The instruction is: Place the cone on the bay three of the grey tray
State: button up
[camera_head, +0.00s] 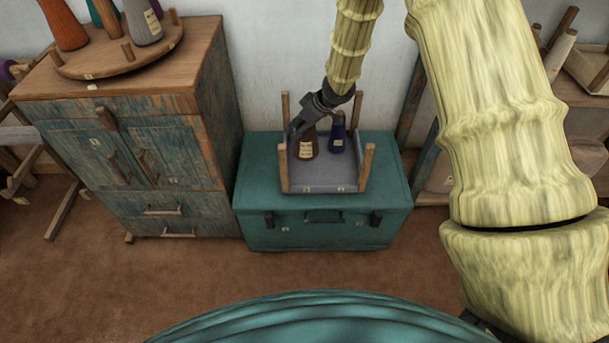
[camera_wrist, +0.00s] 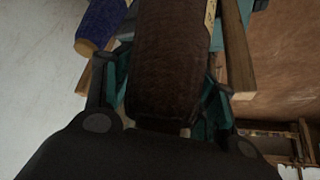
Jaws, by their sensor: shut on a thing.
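The grey tray (camera_head: 327,178) sits on top of a teal chest, with wooden posts at its corners. My gripper (camera_head: 306,128) is over the left part of the tray, shut on a brown cone (camera_head: 306,146) with a pale label. In the wrist view the brown cone (camera_wrist: 168,70) fills the space between the two fingers (camera_wrist: 163,95). It looks upright in the head view; I cannot tell whether its base touches the tray. A dark blue cone (camera_head: 338,138) stands in the tray just right of it, and also shows in the wrist view (camera_wrist: 100,22). Bay markings are too small to read.
The teal chest (camera_head: 270,218) stands against the wall. A worn cabinet (camera_head: 160,150) at left carries a round wooden stand (camera_head: 120,62) with several cones. Wooden frames stand at right. A post (camera_wrist: 237,50) is close beside the gripper. Bare brown floor lies in front.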

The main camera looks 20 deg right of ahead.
aim_at(315, 136)
notch_tip(315, 136, down, 6)
jog(key=shift+w+d+f+b, duration=0.1)
jog(key=shift+d+b, duration=0.05)
jog(key=shift+b, duration=0.65)
jog(key=shift+f+b, duration=0.35)
jog(key=shift+f, duration=2)
jog(key=o, duration=1.5)
jog(key=shift+r, duration=0.3)
jog(key=p+v, duration=0.1)
jog(key=v, duration=1)
jog(key=shift+s+d+r+p, duration=0.1)
jog(key=shift+s+r+p, duration=0.1)
jog(key=shift+s+p, duration=0.1)
